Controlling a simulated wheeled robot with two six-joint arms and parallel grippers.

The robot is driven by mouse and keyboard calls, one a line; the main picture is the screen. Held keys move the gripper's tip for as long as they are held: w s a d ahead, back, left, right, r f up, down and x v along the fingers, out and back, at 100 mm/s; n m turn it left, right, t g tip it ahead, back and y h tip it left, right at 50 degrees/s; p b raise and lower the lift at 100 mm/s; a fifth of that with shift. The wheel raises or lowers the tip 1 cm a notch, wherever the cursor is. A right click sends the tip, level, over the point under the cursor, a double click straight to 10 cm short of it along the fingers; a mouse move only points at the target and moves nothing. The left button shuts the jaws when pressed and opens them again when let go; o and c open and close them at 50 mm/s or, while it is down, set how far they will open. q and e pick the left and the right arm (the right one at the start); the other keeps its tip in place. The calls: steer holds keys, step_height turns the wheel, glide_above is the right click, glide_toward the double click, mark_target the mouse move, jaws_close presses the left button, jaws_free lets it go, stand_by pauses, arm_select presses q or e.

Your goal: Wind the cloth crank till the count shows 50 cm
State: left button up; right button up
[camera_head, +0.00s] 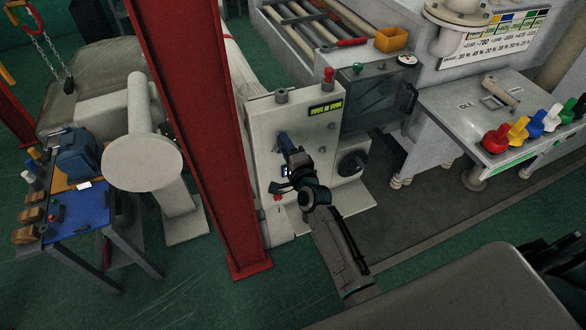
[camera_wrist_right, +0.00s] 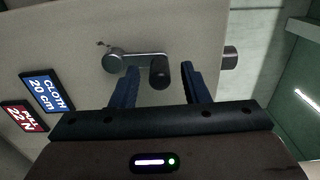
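The cloth crank (camera_wrist_right: 135,57) shows in the right wrist view as a grey arm on a pale panel, with a dark upright knob (camera_wrist_right: 159,74) at its right end. My right gripper (camera_wrist_right: 160,82) has its two blue fingers apart, one on each side of the knob, with gaps between. The blue count sign (camera_wrist_right: 43,92) reads "CLOTH 20 cm". In the head view my right gripper (camera_head: 284,142) is at the front of the pale machine cabinet (camera_head: 262,118) and hides the crank there. My left gripper is not in view.
A red "PULL 22 N" sign (camera_wrist_right: 22,117) is beside the count sign. A red post (camera_head: 190,110) stands left of the cabinet. A black dial (camera_head: 352,163) is on the cabinet's right. A bench (camera_head: 455,110) with coloured knobs (camera_head: 518,130) stands farther right.

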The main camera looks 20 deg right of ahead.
steer(key=s, duration=0.7)
stand_by(0.4)
steer(key=shift+d, duration=0.1)
steer(key=s+d+f+n+g+b, duration=0.1)
steer(key=s+f+n+g, duration=0.3)
steer(key=f, duration=0.9)
steer(key=s+d+f+n+g+b, duration=0.1)
steer(key=s+f+n+g, duration=0.1)
steer(key=s+f, duration=0.75)
steer(key=s+d+f+n+g+b, duration=0.1)
steer(key=s+f+n+g+b, duration=0.15)
steer(key=f, duration=1.25)
steer(key=s+d+f+n+g, duration=0.2)
steer(key=s+f, duration=0.5)
steer(key=s, duration=0.5)
steer(key=s+d+f+n+g+h+b, duration=0.1)
steer(key=s+d+f+n+g, duration=0.1)
steer(key=s+f, duration=0.5)
steer(key=s+d+f+n+g+b, duration=0.1)
steer(key=s+f+n+g, duration=0.3)
steer(key=s, duration=1.2)
step_height(320, 180, down, 4)
steer(key=shift+s+d+r+n, duration=0.15)
steer(key=shift+s+d+n, duration=0.2)
steer(key=shift+d+n, duration=0.45)
